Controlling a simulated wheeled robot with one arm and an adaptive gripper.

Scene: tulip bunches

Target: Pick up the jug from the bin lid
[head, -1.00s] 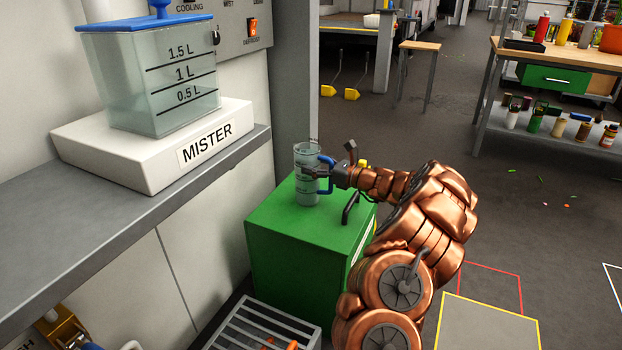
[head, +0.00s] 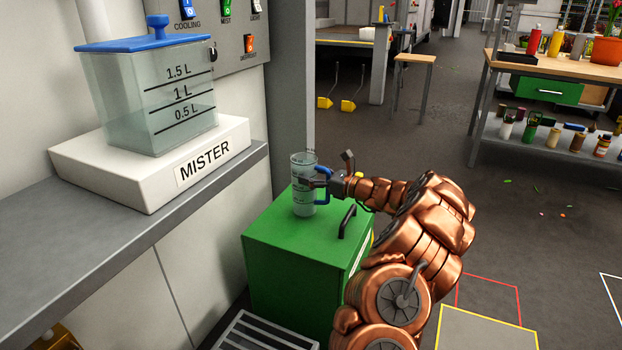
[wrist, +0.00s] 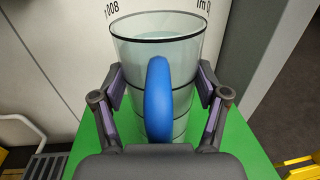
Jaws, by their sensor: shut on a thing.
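The jug (head: 303,190) is a clear, upright measuring jug with dark lines and a blue handle. It is at the back left part of the green bin lid (head: 280,228); I cannot tell whether its base touches the lid. My gripper (head: 315,184) reaches it from the right, on the handle side. In the wrist view the jug (wrist: 158,50) stands between my two fingers, which close on its sides, with the blue handle (wrist: 158,100) pointing toward my palm. The jug's lower part is hidden there by the handle and my gripper.
A black lid handle (head: 347,221) rises just right of the jug. A grey shelf (head: 110,235) with the MISTER base (head: 150,165) and its water tank (head: 150,100) is at left. A grey slatted crate (head: 262,335) stands in front of the bin. Open floor (head: 430,130) lies behind.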

